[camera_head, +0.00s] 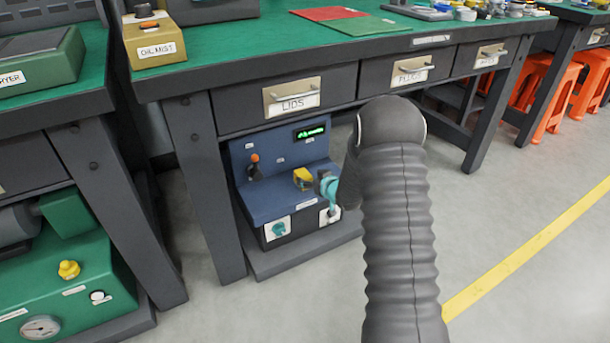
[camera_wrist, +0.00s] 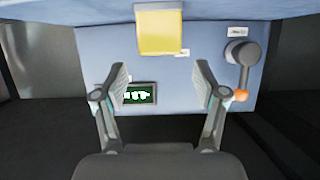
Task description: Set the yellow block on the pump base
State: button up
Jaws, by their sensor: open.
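The yellow block (camera_head: 303,177) sits on the ledge of a blue unit (camera_head: 263,203) under the middle bench. It also shows at the top of the wrist view (camera_wrist: 160,32), apart from my fingers. My gripper (camera_head: 326,190) is just right of the block in the head view, partly hidden by my arm. In the wrist view my gripper (camera_wrist: 161,90) is open and empty, facing the blue panel. No part is labelled pump base. A green machine (camera_head: 80,290) with a gauge stands at lower left; I cannot tell whether it is the pump base.
The blue unit carries an orange-tipped lever (camera_wrist: 241,72) and a lit display (camera_wrist: 141,94). The bench drawers (camera_head: 291,99) hang above it, and a bench leg (camera_head: 206,190) stands to its left. Clear floor (camera_head: 500,220) lies to the right.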

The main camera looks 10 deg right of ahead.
jog(key=s+d+r+m+g+h, duration=0.1)
jog(key=s+d+r+h, duration=0.15)
jog(key=s+r, duration=0.8)
jog(key=s+d+r+m+g+h, duration=0.1)
jog(key=s+r+g+h, duration=0.15)
jog(key=s+r, duration=0.75)
jog(key=s+a+r+g, duration=0.2)
jog(key=s, duration=1.1)
jog(key=s+a+r+m+g, duration=0.1)
jog(key=s+a+r, duration=0.2)
jog(key=s, duration=1.1)
jog(key=shift+s+a+r+m+g+y, duration=0.2)
jog(key=shift+r+m+g+y, duration=0.1)
jog(key=shift+r+g+y, duration=0.1)
